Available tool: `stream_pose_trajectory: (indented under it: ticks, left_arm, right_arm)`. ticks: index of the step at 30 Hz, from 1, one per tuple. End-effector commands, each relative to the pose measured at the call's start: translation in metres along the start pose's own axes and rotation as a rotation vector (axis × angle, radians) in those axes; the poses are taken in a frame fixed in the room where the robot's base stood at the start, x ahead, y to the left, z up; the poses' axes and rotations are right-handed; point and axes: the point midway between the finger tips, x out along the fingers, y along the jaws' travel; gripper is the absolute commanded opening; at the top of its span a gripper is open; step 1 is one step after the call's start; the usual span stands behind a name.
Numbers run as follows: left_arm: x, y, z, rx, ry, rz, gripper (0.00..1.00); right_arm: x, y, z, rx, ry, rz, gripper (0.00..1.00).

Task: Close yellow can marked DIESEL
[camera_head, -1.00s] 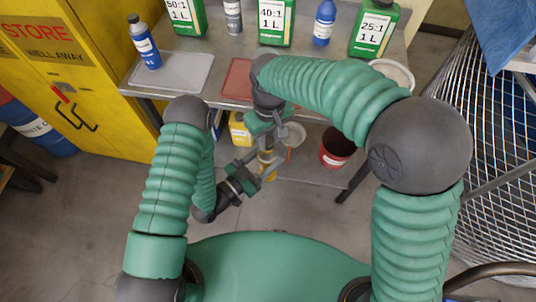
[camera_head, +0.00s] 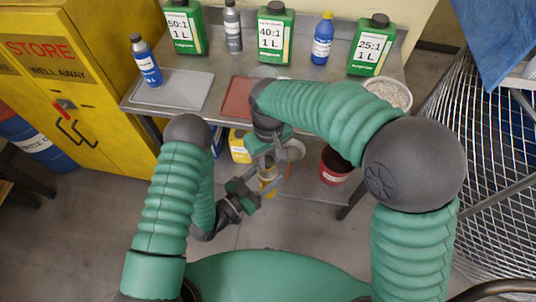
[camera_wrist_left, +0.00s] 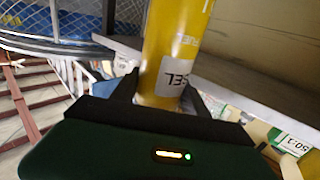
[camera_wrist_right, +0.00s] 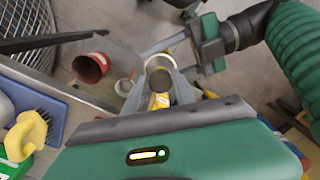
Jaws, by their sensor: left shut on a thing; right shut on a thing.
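The yellow can (camera_wrist_left: 172,50) fills the middle of the left wrist view, with a white label ending in "SEL". My left gripper (camera_wrist_left: 160,88) is shut around its body. In the head view the can (camera_head: 268,184) is a small yellow patch in front of the bench, mostly hidden by both grippers. My left gripper (camera_head: 258,188) reaches it from the left, my right gripper (camera_head: 272,162) from above. In the right wrist view my right gripper (camera_wrist_right: 160,72) is shut at a round, pale-rimmed piece, apparently the lid (camera_wrist_right: 160,62). I cannot tell whether it is seated.
The metal bench (camera_head: 205,62) carries green bottles (camera_head: 275,35), blue bottles, a grey tray (camera_head: 172,90) and a red mat (camera_head: 238,97). Below stand a red bucket (camera_head: 335,167) and another yellow container (camera_head: 240,147). A yellow cabinet (camera_head: 100,110) is left, a wire-mesh cage (camera_head: 485,140) right.

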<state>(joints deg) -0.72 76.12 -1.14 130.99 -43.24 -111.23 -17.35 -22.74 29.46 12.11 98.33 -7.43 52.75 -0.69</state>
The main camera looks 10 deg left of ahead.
Motion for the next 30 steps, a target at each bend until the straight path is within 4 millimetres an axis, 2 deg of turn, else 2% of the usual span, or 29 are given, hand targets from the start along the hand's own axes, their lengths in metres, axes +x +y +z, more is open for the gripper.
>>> stream_pose_trajectory:
  ticks: [3, 30]
  left_arm:
    - [0.000, 0.000, 0.000, 0.000, 0.001, 0.000, 0.00]
    - [0.000, 0.000, 0.000, 0.000, 0.001, 0.000, 0.00]
  right_arm:
    - [0.006, 0.000, 0.000, 0.000, 0.000, 0.000, 0.00]
    - [0.014, 0.000, 0.000, 0.000, 0.000, 0.000, 0.00]
